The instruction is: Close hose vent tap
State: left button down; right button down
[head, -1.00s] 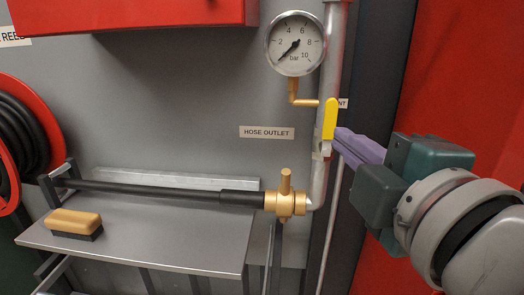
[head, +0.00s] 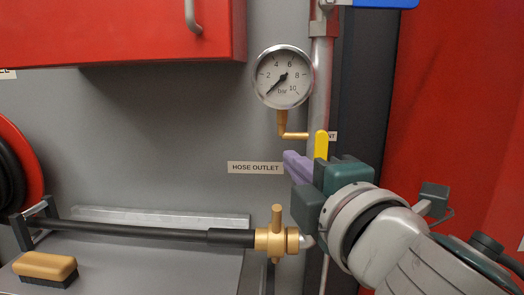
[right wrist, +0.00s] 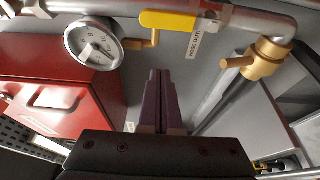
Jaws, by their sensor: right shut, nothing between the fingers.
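The vent tap's yellow lever (head: 321,144) stands upright along the vertical pipe beside the gauge elbow, its lower end hidden behind my right gripper. In the right wrist view the yellow lever (right wrist: 168,20) lies along the pipe, beyond the fingertips and apart from them in the picture. My right gripper (head: 290,160) reaches in from the right, its purple fingers crossing in front of the pipe just below the lever, tips left of the pipe. Its fingers (right wrist: 160,75) are shut together and empty. My left gripper is not in view.
A pressure gauge (head: 283,77) sits left of the pipe, with a brass valve (head: 277,238) and black hose (head: 150,231) below. A red cabinet (head: 120,30) is upper left. A brush (head: 45,266) rests on the grey shelf. Red panelling (head: 455,110) stands at right.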

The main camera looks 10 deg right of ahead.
aim_at(314, 155)
jog(key=w+d, duration=0.1)
jog(key=w+d+p, duration=0.1)
jog(key=w+d, duration=0.1)
jog(key=shift+w+d, duration=0.2)
jog(key=shift+d, duration=0.1)
dwell(0.5)
jog(key=shift+d+m, duration=0.15)
jog(key=shift+m, duration=0.15)
